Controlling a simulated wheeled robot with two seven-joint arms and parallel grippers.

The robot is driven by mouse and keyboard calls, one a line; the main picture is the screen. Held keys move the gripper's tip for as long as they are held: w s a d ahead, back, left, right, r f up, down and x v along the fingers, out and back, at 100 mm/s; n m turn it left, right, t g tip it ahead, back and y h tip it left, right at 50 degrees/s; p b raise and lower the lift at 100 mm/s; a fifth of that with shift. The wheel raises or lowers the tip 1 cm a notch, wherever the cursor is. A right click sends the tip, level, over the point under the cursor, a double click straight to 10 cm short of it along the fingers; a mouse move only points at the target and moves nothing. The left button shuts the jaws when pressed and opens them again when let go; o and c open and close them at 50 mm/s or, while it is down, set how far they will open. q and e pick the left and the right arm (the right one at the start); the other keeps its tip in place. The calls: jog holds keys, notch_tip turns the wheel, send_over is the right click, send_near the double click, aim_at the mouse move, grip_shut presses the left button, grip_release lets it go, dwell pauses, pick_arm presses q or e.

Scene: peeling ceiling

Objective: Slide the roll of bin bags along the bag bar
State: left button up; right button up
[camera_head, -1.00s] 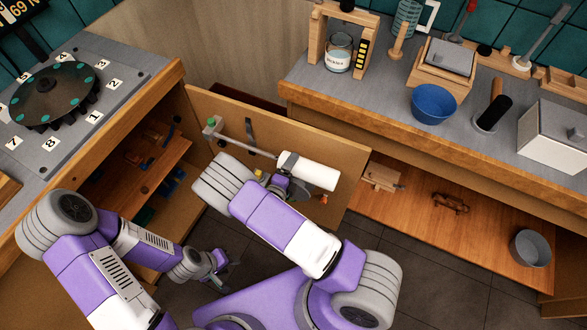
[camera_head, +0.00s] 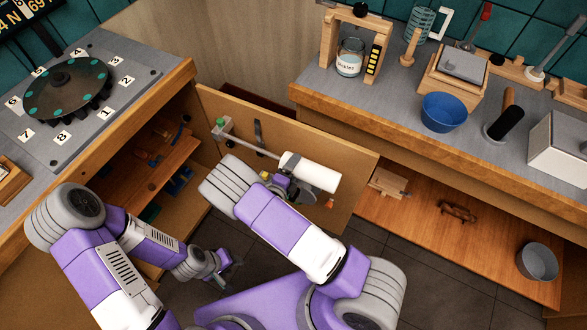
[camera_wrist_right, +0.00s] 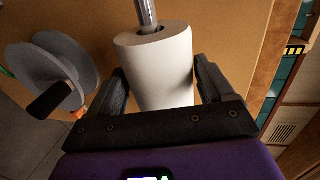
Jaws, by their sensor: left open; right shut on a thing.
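The white roll of bin bags (camera_head: 315,173) is on the grey bag bar (camera_head: 250,147), on the inner face of the open cabinet door. The bar runs from a green-tipped bracket at the left into the roll. In the right wrist view, the roll (camera_wrist_right: 160,62) lies between the two dark fingers of my right gripper (camera_wrist_right: 163,88), and the bar (camera_wrist_right: 147,14) enters its core. My right gripper is shut on the roll; in the head view it is partly hidden by my arm. My left gripper (camera_head: 226,268) is open and empty, low in front of the left cabinet.
The door (camera_head: 350,172) stands open between the left counter and the right counter. A grey disc-shaped fitting with a black handle (camera_wrist_right: 50,100) is close left of the roll in the wrist view. A shelf (camera_head: 450,235) with a grey pot (camera_head: 538,262) lies at right.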

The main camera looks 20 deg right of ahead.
aim_at(236, 141)
jog(key=shift+w+a+b, duration=0.45)
jog(key=shift+w+a, duration=1.15)
jog(key=shift+w, duration=0.15)
jog(key=shift+w+a+b, duration=1.2)
jog(key=shift+w+a, duration=1.3)
jog(key=shift+w, duration=0.2)
jog(key=w+a+b, duration=0.6)
jog(key=w+a, duration=0.1)
jog(key=w, duration=0.1)
jog(key=shift+a, duration=0.2)
jog(key=o, duration=1.4)
jog(key=shift+w, duration=0.1)
